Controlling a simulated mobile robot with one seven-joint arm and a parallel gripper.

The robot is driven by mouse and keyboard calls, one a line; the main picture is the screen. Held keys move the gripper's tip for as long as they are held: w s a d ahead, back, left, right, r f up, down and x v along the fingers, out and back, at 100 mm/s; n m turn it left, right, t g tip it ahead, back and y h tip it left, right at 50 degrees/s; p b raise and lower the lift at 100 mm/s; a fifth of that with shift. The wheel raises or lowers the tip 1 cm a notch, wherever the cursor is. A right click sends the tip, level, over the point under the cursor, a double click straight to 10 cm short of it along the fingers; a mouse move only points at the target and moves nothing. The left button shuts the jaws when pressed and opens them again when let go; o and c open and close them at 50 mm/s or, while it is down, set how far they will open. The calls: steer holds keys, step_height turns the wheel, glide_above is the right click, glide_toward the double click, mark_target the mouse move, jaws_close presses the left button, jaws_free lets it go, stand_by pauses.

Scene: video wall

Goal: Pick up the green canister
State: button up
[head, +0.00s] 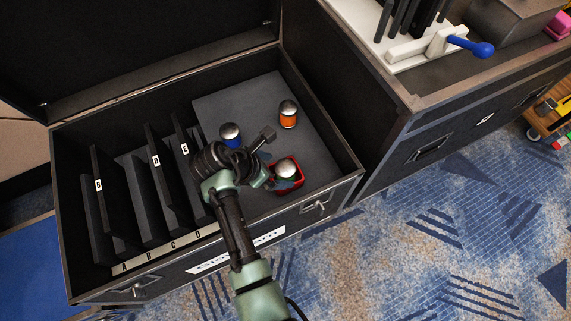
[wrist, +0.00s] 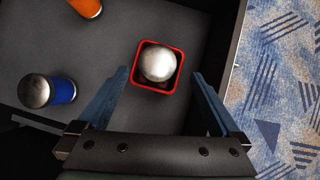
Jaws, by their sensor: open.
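A canister with a domed silver lid (head: 286,169) stands in a small red square tray (head: 299,177) at the front right of the open case. Its body colour is hidden by the lid and tray, and I see no plainly green canister. The lid (wrist: 158,61) and red tray (wrist: 136,74) also show in the wrist view, ahead of my fingers. My gripper (wrist: 161,76) is open and empty, with one blue finger to each side of the tray. Its height above the lid is hard to judge.
Black upright dividers (head: 158,175) fill the left side. The case's front wall (head: 337,188) is close to the tray. A second case (head: 420,130) stands to the right.

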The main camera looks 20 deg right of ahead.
mark_target(282, 169)
steer(key=b+x, duration=0.2)
steer(key=x, duration=0.2)
steer(key=shift+w+a, duration=0.1)
steer(key=shift+w, duration=0.05)
steer(key=shift+c, duration=0.3)
steer(key=c, duration=1.4)
steer(key=shift+c, duration=0.4)
steer(key=shift+r, duration=0.15)
